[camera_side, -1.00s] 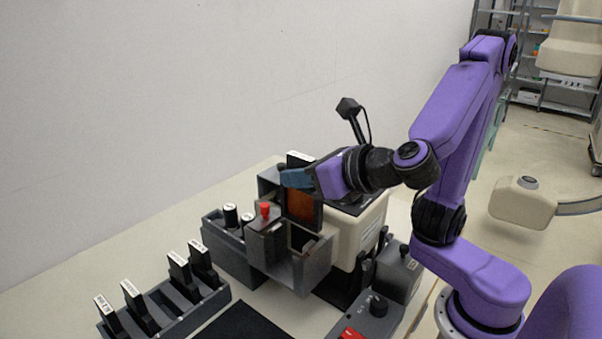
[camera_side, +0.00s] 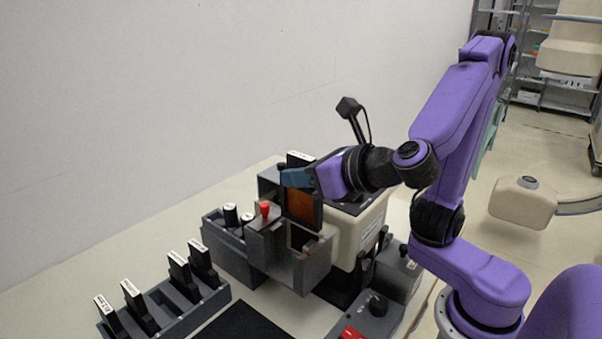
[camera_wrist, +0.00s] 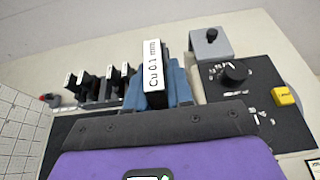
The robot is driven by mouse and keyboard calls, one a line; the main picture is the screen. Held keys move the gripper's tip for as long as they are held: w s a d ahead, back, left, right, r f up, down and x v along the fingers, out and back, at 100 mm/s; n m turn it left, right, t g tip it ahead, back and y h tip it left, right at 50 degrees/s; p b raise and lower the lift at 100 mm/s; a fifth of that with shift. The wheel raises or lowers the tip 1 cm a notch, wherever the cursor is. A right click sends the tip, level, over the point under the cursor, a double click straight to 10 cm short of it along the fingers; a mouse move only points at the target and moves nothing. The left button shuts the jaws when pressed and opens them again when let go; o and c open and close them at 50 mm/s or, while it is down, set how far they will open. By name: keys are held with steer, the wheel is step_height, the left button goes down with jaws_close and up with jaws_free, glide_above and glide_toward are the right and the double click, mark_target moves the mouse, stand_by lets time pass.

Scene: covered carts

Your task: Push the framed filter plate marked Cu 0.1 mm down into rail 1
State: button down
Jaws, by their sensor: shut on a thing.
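The framed filter plate marked Cu 0.1 mm shows in the side view as an upright copper-coloured sheet (camera_side: 301,205) in a dark frame. Its white label (camera_wrist: 153,65) reads Cu 0.1 mm in the wrist view. My gripper (camera_side: 297,178) is shut on the plate's top, its blue fingers also showing in the wrist view (camera_wrist: 176,88). The plate stands over the grey rail housing (camera_side: 311,267) on the front of the cream machine. Its lower edge and the rail slots are partly hidden, so I cannot tell how deep it sits or which rail it is in.
A rack (camera_side: 168,312) with several black labelled plates stands at the front left. A red knob (camera_side: 265,209) rises beside the plate, near a grey bin (camera_side: 229,254) of dark cylinders. A control box (camera_side: 372,310) stands at the right front; a dark mat (camera_side: 243,322) lies in front.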

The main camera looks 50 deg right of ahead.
mark_target(320, 214)
steer(key=shift+f, duration=4.3)
steer(key=c, duration=0.9)
jaws_free()
steer(key=shift+v, duration=0.85)
steer(key=shift+s+a+r, duration=0.1)
steer(key=shift+s+r, duration=0.5)
steer(key=shift+r, duration=3.25)
steer(key=shift+f, duration=0.1)
